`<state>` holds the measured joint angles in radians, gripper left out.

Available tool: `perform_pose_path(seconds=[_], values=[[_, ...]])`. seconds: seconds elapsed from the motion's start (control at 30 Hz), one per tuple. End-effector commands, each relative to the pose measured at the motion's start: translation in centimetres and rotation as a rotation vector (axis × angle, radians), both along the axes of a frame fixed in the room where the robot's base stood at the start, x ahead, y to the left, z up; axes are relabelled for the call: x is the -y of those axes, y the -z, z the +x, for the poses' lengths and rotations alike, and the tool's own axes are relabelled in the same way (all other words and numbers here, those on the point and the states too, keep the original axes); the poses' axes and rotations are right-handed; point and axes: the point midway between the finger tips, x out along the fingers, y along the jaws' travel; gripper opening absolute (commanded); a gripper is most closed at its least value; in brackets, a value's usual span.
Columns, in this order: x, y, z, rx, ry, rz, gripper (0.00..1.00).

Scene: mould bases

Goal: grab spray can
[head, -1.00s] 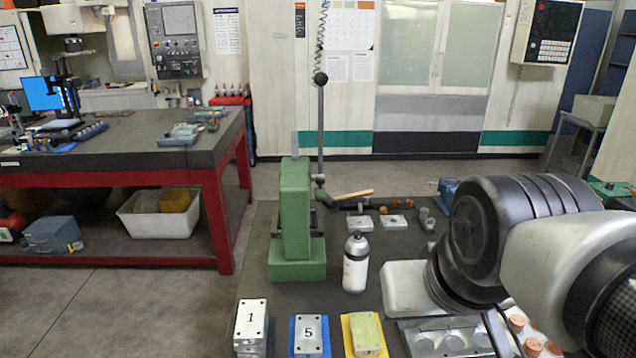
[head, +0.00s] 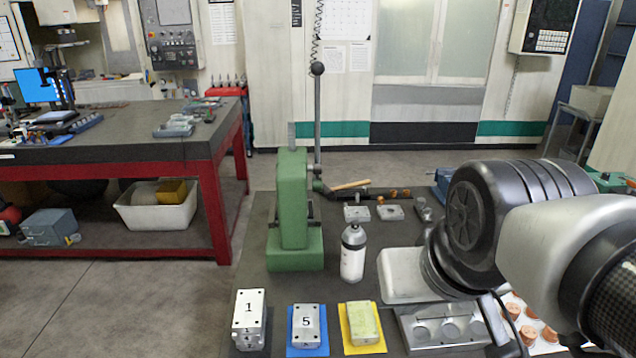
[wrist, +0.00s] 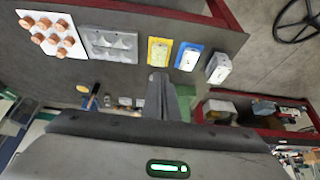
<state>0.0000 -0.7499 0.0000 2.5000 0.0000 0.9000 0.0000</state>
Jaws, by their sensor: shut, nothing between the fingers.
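The spray can (head: 353,256) is a white cylinder with a dark shoulder and grey cap. It stands upright on the dark table, right of a green arbor press (head: 292,210). My gripper (wrist: 160,76) shows in the wrist view with its fingers together and empty, over the table by the yellow-backed block. In the head view my arm fills the right side, and the gripper itself does not show. I cannot make out the can in the wrist view; the fingers may hide it.
In front of the can lie block 1 (head: 248,312), block 5 (head: 307,322) on blue, and a block on yellow (head: 362,322). A metal fixture (head: 440,326) lies right of them. Behind are a wooden-handled tool (head: 350,185) and small metal blocks (head: 389,212). A red-framed bench (head: 222,200) stands left.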

Motion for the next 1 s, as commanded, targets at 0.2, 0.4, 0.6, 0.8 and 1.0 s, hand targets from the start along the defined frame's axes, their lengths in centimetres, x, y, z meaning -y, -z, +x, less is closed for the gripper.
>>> perform_pose_path(seconds=[0.2, 0.4, 0.6, 0.8, 1.0], values=[[0.0, 0.0, 0.0, 0.000, 0.000, 0.000, 0.03], [0.2, -0.6, 2.3, -0.023, -0.162, -0.119, 0.37], [0.1, -1.5, 10.9, -0.117, -0.760, -0.493, 0.71], [-1.1, 0.5, 21.4, -0.221, -1.482, -0.832, 0.73], [-2.5, 4.7, 30.0, -0.271, -2.100, -1.051, 0.73]])
